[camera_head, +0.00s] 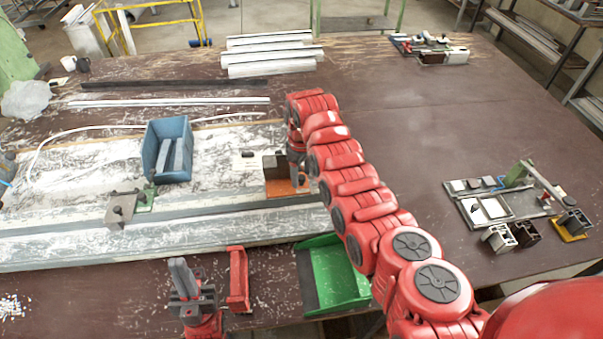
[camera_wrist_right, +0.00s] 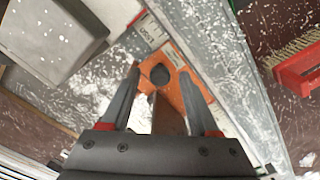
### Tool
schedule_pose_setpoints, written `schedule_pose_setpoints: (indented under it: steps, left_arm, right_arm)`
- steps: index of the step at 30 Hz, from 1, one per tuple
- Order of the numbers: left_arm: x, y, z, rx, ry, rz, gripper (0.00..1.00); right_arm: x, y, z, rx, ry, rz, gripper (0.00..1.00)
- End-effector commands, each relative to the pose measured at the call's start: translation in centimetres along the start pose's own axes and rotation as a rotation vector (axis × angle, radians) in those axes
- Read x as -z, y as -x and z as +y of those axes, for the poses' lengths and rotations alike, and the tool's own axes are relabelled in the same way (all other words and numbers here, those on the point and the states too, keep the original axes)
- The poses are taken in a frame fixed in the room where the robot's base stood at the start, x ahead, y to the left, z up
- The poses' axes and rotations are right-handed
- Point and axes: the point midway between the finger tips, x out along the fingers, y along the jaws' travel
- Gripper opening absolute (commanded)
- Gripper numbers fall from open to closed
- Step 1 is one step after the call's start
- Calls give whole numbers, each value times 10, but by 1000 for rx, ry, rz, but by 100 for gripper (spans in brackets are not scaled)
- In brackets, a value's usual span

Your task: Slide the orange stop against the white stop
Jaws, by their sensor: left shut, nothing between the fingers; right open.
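The orange stop (camera_head: 278,188) sits on the long grey rail, with a brown upright part beside my right gripper (camera_head: 298,170). In the right wrist view the orange stop (camera_wrist_right: 180,70) has a dark round knob or hole. My right gripper (camera_wrist_right: 160,92) is open, with its fingers on either side of part of the orange stop; I cannot tell whether they touch it. A pale grey-white block (camera_head: 120,209), perhaps the white stop, stands at a green bracket (camera_head: 146,197) further left on the rail. My left gripper (camera_head: 180,270) is shut and empty, in front of the rail.
A red brush (camera_head: 238,280) and a green dustpan (camera_head: 335,275) lie in front of the rail. A fixture (camera_head: 500,205) stands at the right. The right part of the table is mostly clear.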

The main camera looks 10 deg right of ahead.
Motion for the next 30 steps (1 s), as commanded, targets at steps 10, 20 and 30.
schedule_pose_setpoints:
  steps: [10,20,30]
  left_arm:
    - [-4,22,1,0,0,0,0]
    - [-6,33,2,0,0,0,0]
    - [-8,46,2,0,0,0,0]
  right_arm:
    - [2,34,1,-4,1,5,62]
    - [0,109,2,-5,0,3,62]
    - [1,156,1,-5,1,-4,62]
